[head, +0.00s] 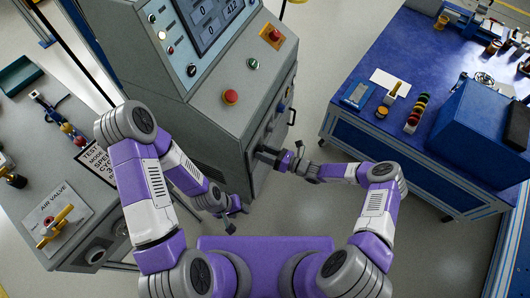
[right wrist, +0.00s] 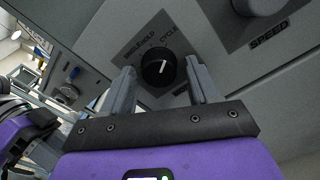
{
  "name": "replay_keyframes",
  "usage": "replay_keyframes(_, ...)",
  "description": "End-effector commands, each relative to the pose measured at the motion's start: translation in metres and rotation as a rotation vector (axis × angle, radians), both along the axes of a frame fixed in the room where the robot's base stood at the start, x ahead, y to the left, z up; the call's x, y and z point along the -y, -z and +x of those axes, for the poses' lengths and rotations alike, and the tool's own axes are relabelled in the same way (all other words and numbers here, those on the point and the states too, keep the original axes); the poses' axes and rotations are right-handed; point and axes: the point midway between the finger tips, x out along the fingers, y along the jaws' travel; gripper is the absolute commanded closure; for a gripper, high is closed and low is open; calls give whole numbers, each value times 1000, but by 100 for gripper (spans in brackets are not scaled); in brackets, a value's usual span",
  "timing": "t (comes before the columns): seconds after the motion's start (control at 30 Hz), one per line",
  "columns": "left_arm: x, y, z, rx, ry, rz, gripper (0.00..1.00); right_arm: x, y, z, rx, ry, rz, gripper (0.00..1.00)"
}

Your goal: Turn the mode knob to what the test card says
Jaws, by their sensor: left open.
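The black mode knob (right wrist: 158,68) is on a grey panel in the right wrist view. Its white pointer line points up, leaning slightly right. The labels SINGLE, HOLD and CYCLE arc above it. My right gripper (right wrist: 162,84) is open, its fingers on either side of the knob with gaps visible; whether they reach around it is unclear. In the head view, my right gripper (head: 262,154) is at the machine's side panel. The test card (head: 98,164) lies on the left bench, partly hidden by my left arm; its small text is only partly readable. My left gripper (head: 236,208) is open and empty, low beside the machine.
A larger SPEED knob (right wrist: 258,6) sits to the right of the mode knob. The machine (head: 192,110) has a red button (head: 231,97) on its sloped front. A blue workbench (head: 350,125) stands right, and an air valve panel (head: 56,219) is on the left bench.

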Motion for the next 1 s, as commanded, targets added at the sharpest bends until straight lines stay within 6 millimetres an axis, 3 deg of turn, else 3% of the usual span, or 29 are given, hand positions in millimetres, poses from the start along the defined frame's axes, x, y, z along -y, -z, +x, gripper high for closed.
replay_keyframes(0.37, 0, -1, 0, 0, 0, 0, 57, 3, 0, -1, 2, 0, -1, 32)
replay_keyframes(0.8, 0, -12, 0, 0, 0, 0, 57, 62, -1, -27, 1, 1, -1, 32)
replay_keyframes(1.0, 0, -12, 0, 0, 0, 0, 57, 69, 0, -31, 1, -1, 0, 32)
